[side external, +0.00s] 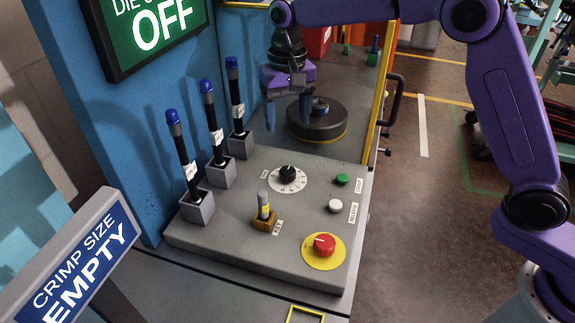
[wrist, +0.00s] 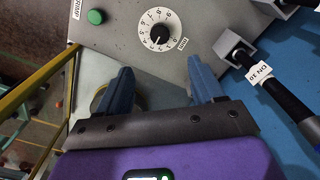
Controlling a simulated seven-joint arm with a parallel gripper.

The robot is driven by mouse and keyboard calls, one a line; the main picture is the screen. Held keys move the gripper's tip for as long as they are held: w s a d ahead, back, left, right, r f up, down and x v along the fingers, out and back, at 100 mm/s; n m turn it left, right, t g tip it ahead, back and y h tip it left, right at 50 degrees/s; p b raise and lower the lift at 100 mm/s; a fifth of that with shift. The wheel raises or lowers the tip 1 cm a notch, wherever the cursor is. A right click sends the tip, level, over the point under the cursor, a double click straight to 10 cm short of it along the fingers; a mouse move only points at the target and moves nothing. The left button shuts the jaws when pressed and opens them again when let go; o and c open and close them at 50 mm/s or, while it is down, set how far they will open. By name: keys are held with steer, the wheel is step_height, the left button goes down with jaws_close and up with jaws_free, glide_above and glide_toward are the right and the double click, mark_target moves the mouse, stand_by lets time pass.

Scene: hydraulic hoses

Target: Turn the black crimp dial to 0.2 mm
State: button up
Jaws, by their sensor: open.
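The black crimp dial (side external: 288,173) sits on a white numbered scale on the grey control panel (side external: 225,256). In the wrist view the dial (wrist: 159,35) is ahead of the fingertips, near the top middle, with its pointer toward the lower left of the scale. I cannot read the exact value it marks. My gripper (side external: 287,128) is purple with blue fingers, open and empty. It hangs above and behind the dial, apart from it. In the wrist view the two fingers (wrist: 165,78) are spread wide, with the dial beyond the gap between them.
Beside the dial are a green button (side external: 341,180), a white button (side external: 335,206), a small yellow-banded lever (side external: 264,207) and a red knob (side external: 324,245) on yellow. Several blue-capped upright levers (side external: 212,135) stand at left. A round black die (side external: 317,121) is behind. Signs read OFF and EMPTY.

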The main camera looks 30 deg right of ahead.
mark_target(287, 170)
step_height(287, 170, down, 14)
stand_by(0.5)
steer(key=c, duration=1.1)
